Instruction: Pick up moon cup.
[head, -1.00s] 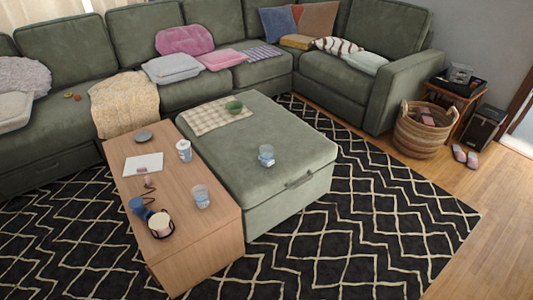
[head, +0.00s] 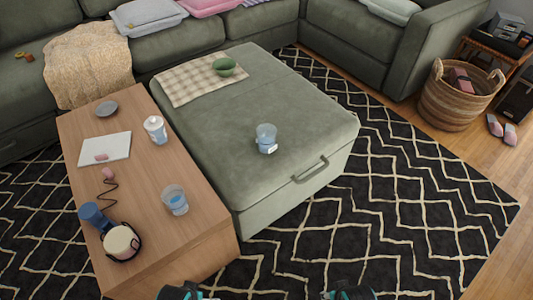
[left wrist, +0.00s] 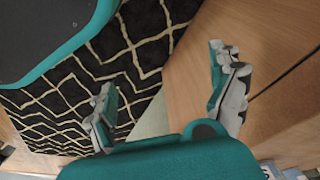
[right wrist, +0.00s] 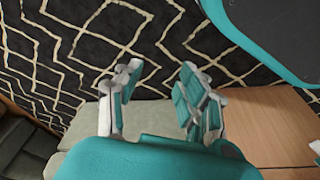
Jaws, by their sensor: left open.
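No moon mark is legible, so I cannot tell which cup is the moon cup. A clear bluish cup (head: 174,200) stands on the wooden table. A white lidded cup with blue on it (head: 156,130) stands farther back there. Another clear bluish cup (head: 266,137) stands on the green ottoman, with a small white patch at its base. My left gripper (left wrist: 165,88) is open and empty; it shows at the bottom edge of the head view. My right gripper (right wrist: 158,72) is open and empty, also at that bottom edge. Both are apart from all the cups.
The wooden table (head: 150,178) also holds headphones around a cream object (head: 120,242), a blue object (head: 93,216), a white notebook (head: 104,148) and a grey dish (head: 107,108). A green bowl (head: 223,66) sits on a checked cloth. The patterned rug (head: 400,215) is clear in front.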

